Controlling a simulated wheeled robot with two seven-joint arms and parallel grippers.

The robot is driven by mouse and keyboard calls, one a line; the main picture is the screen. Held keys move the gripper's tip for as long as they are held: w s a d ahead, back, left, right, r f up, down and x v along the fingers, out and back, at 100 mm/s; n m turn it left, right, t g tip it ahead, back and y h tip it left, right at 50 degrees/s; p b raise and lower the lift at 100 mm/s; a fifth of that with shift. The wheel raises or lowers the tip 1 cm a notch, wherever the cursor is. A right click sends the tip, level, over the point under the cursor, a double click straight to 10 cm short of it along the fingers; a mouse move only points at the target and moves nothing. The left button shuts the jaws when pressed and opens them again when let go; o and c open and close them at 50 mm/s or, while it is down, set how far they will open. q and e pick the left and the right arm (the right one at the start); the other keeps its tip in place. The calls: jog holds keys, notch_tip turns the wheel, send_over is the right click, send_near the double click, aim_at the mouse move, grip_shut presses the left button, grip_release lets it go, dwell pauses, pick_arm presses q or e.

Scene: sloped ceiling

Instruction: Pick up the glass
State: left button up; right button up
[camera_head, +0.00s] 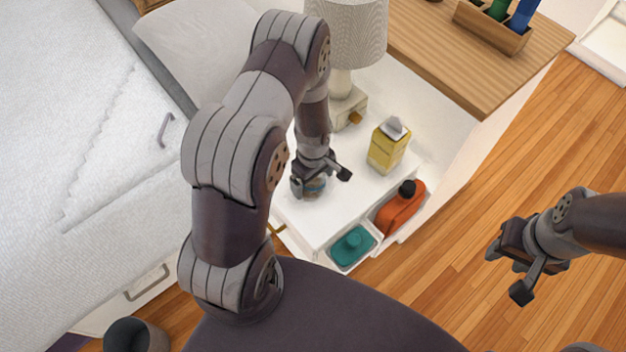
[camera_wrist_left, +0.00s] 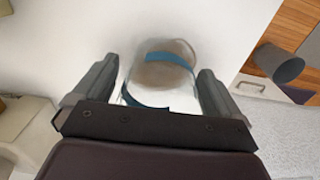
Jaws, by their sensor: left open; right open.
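The glass (camera_wrist_left: 165,68) stands on the white nightstand (camera_head: 328,212). It is clear, with blue bands and a brownish base. In the left wrist view it lies between the two open fingers of my left gripper (camera_wrist_left: 157,92), with a gap showing at each side. In the head view my left gripper (camera_head: 322,180) covers most of the glass (camera_head: 314,189). I cannot tell whether a finger touches it. My right gripper (camera_head: 508,276) is open and empty over the wooden floor at the right.
A yellow carton (camera_head: 388,146) stands right of my left gripper. A lamp (camera_head: 343,50) is behind it. The bed (camera_head: 90,130) is at left. A dark cup-shaped bin (camera_head: 135,338) is at lower left.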

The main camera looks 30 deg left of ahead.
pick_arm(q)
jog(key=c, duration=1.2)
jog(key=shift+r, duration=0.15)
